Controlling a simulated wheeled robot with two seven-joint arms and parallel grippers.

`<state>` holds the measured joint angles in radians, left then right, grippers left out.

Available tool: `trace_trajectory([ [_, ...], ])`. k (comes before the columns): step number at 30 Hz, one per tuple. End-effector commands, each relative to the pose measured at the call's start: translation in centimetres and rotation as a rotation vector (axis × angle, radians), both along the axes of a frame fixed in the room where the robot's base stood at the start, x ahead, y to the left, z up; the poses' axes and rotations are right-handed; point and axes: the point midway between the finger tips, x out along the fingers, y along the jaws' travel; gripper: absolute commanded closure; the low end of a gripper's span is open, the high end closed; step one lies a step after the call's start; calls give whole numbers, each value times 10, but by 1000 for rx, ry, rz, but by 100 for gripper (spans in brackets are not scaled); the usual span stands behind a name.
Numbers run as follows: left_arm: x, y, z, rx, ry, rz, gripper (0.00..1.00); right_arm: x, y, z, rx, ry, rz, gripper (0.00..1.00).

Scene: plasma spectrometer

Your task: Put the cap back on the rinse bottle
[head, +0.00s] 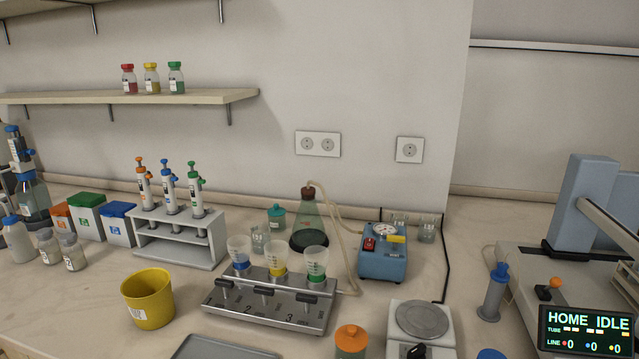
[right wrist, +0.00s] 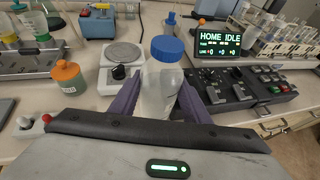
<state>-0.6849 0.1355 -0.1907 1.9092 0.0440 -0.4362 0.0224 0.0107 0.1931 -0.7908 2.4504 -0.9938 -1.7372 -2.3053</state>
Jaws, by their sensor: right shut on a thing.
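My right gripper (right wrist: 159,92) shows in the right wrist view. Its two purple fingers are shut on a clear bottle (right wrist: 160,88), one on each side. The bottle stands roughly upright between them, and a blue cap (right wrist: 167,48) sits on its top. Whether the cap is fully seated I cannot tell. The bottle's lower end is hidden behind the gripper body. A dark blue top (head: 490,354) just shows at the bottom edge of the head view, probably this same cap. My left gripper is in neither view.
An orange-capped bottle (head: 350,341) stands left of a white hotplate (head: 420,320). A rack with funnels (head: 270,302), a yellow cup (head: 148,298) and a grey tray (head: 225,347) lie further left. The instrument display (head: 585,332) and a blue-rimmed cylinder (head: 493,295) are at right.

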Motion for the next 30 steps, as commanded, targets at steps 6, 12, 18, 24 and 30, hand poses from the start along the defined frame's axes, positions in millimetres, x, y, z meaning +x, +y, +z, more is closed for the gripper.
trace_trajectory([
  [6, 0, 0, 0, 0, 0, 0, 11, -2, 1, 1, -1, -3, 4, 98],
  [12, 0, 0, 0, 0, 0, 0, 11, -1, 1, 1, 0, -3, 4, 98],
  [18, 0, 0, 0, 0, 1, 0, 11, 0, 2, 1, 0, -3, 9, 98],
  [24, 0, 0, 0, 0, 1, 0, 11, 11, 18, 3, 0, -5, 86, 98],
  [30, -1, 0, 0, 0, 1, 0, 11, 31, 51, 8, -2, -6, 235, 98],
])
